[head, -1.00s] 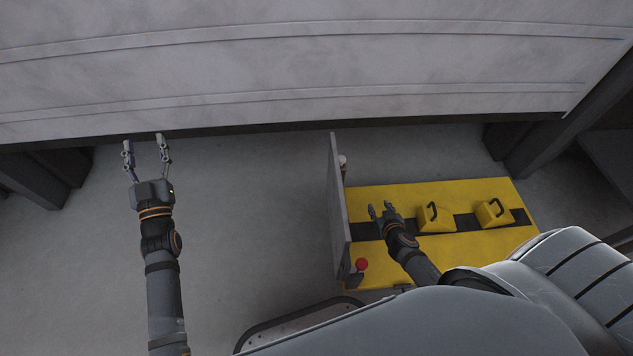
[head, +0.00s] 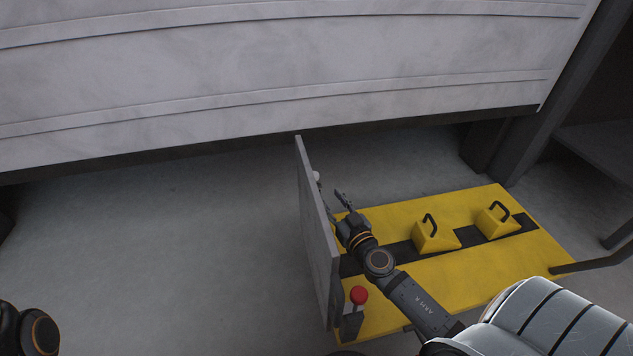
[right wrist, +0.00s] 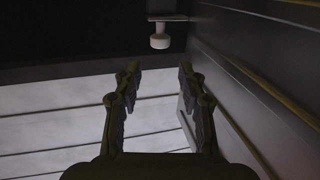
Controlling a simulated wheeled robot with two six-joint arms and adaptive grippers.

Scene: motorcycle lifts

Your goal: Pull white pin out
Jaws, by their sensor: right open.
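The white pin (head: 316,176) shows as a small pale knob at the far end of the upright grey panel, on its right side. In the right wrist view the white pin (right wrist: 160,41) hangs from a small bracket at the top, beyond my fingertips and roughly centred between them. My right gripper (head: 334,200) is open and empty, close to the panel and just short of the pin, not touching it. Its two spread fingers also show in the right wrist view (right wrist: 160,72). My left gripper is out of view; only part of its arm shows at bottom left.
The grey panel (head: 317,235) stands along the left edge of the yellow platform (head: 480,262). A red knob (head: 359,295) is at its near end. Two yellow blocks with black handles (head: 435,236) sit on the platform. The floor left of the panel is clear.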

